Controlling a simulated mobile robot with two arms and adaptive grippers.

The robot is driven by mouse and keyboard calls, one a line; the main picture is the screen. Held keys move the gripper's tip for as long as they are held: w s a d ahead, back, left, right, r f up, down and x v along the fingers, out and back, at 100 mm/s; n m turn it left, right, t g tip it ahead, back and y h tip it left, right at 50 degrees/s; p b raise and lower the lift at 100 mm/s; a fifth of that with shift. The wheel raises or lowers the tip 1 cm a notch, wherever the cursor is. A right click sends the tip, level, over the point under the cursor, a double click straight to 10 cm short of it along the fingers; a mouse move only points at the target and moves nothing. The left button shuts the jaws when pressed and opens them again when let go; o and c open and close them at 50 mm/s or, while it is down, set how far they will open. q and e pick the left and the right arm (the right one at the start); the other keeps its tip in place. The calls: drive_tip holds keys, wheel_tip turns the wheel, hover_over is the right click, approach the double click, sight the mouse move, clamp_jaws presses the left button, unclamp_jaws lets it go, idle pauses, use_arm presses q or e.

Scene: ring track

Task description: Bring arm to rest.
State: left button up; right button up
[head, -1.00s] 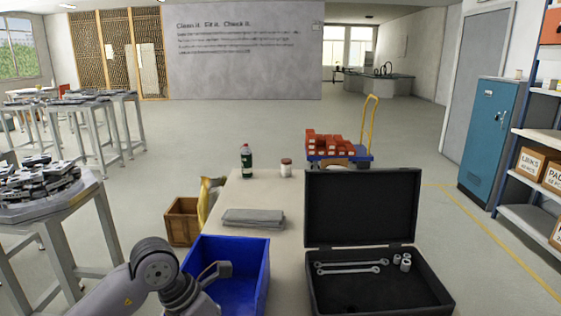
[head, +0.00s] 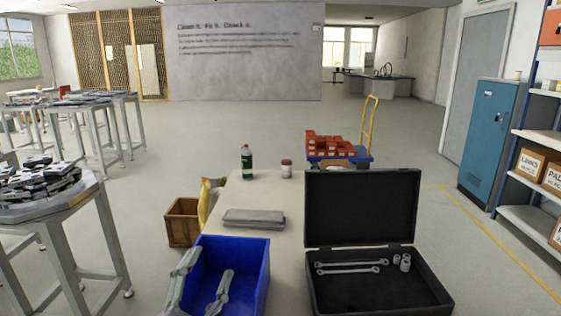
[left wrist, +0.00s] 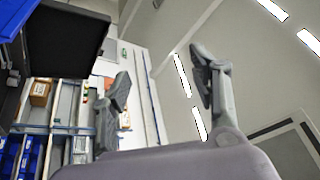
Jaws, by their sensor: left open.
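My left gripper (head: 203,281) shows at the bottom of the head view, in front of and over the left part of the blue bin (head: 255,262). Its two grey fingers are spread apart with nothing between them. The left wrist view also shows the gripper (left wrist: 165,85), open and empty, with the room seen tilted behind it. Most of the left arm is out of the head view. My right gripper is not in view.
A table (head: 268,200) carries the blue bin, a folded grey cloth (head: 254,218), a green bottle (head: 246,161), a small jar (head: 286,168) and an open black case (head: 362,210) with wrenches (head: 350,267). A grey stand (head: 75,222) is at left. Open floor lies beyond.

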use_arm(q)
drive_tip(key=s+a+f+n+g+y, duration=0.2)
drive_tip(key=a+f+n+g+y, duration=0.4)
drive_tip(key=f, duration=0.6)
drive_tip(key=s+a+f+n+g, duration=0.2)
drive_tip(key=s+f+n+g, duration=0.3)
drive_tip(key=s+f+g, duration=1.15)
drive_tip(key=s+f+t, duration=0.1)
drive_tip(key=s+f, duration=0.2)
drive_tip(key=f, duration=0.7)
drive_tip(key=s+f+t, duration=0.1)
drive_tip(key=s+f, duration=0.2)
drive_tip(key=f, duration=0.7)
drive_tip(key=s+f+t, duration=0.1)
drive_tip(key=s+f, duration=0.2)
drive_tip(key=f, duration=0.8)
drive_tip(key=s+a+f, duration=0.2)
drive_tip(key=s+f, duration=1.2)
drive_tip(key=s, duration=0.2)
drive_tip(key=shift+a+m+g, duration=0.25)
drive_tip(key=shift+m+g, duration=0.15)
drive_tip(key=shift+g, duration=0.05)
